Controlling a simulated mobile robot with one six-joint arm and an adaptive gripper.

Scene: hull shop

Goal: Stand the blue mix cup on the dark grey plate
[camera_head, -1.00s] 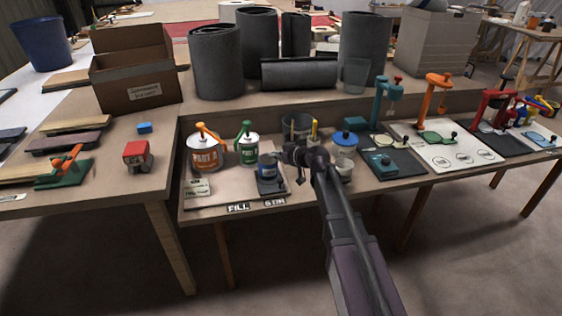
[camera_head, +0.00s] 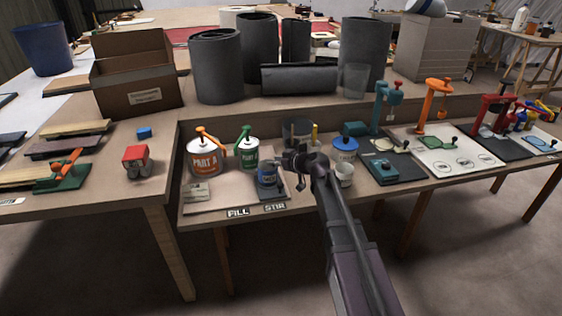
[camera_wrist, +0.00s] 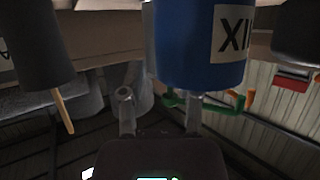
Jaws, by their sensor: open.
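The blue mix cup (camera_head: 267,173) stands upright on the dark grey plate (camera_head: 282,192), above the STIR label. In the wrist view the cup (camera_wrist: 185,50) is large and close, with part of its lettered white label showing. My gripper (camera_head: 288,161) is just right of the cup in the head view. The wrist view shows its two fingers (camera_wrist: 160,105) apart, with the cup near the right finger and partly beyond it. Whether a finger touches the cup I cannot tell. The cup hides part of the plate.
The PART A can (camera_head: 204,160) and the green-labelled can (camera_head: 247,156) stand close behind and left. A dark container (camera_head: 298,130) is behind my gripper. A white mug (camera_head: 344,174) and a blue-lidded jar (camera_head: 344,147) stand close on the right.

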